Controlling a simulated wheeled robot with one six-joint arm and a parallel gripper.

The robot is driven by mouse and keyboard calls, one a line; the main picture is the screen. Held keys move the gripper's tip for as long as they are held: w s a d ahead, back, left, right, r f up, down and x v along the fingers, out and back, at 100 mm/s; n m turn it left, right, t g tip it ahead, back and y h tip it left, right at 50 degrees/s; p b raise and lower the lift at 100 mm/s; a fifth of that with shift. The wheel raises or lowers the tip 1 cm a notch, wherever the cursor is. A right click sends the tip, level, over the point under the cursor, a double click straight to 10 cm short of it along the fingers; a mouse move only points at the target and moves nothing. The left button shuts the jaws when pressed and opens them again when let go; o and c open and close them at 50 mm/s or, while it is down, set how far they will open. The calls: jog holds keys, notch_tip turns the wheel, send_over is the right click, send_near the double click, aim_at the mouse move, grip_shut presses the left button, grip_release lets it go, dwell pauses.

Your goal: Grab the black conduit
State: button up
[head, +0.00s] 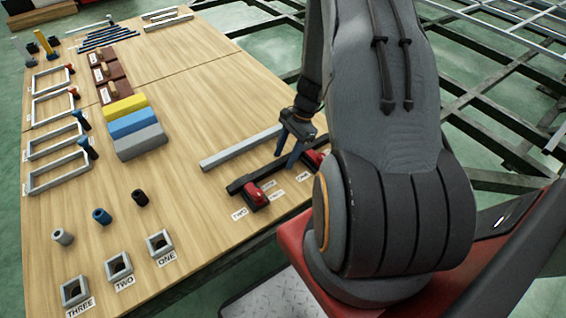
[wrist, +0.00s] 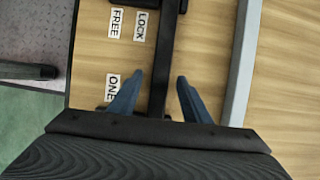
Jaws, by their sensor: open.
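A long black bar (head: 272,171), the conduit-like piece at my gripper, lies along the right edge of the wooden table, with red clamps on it. In the wrist view the black bar (wrist: 160,70) runs up between my two blue fingers. My gripper (head: 289,152) is open above the bar, and its fingertips (wrist: 160,76) show on either side of it with nothing held. I cannot tell how high the fingers are above it. A short black cylinder (head: 140,198) also stands on the table, well to the left of my gripper.
A grey bar (head: 240,147) lies beside the black bar; it also shows in the wrist view (wrist: 240,65). A red clamp (head: 257,194) sits at the near end. Labelled square sockets (head: 119,265) and coloured blocks (head: 130,123) are farther left.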

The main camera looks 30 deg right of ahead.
jog(key=shift+f, duration=0.1)
grip_shut()
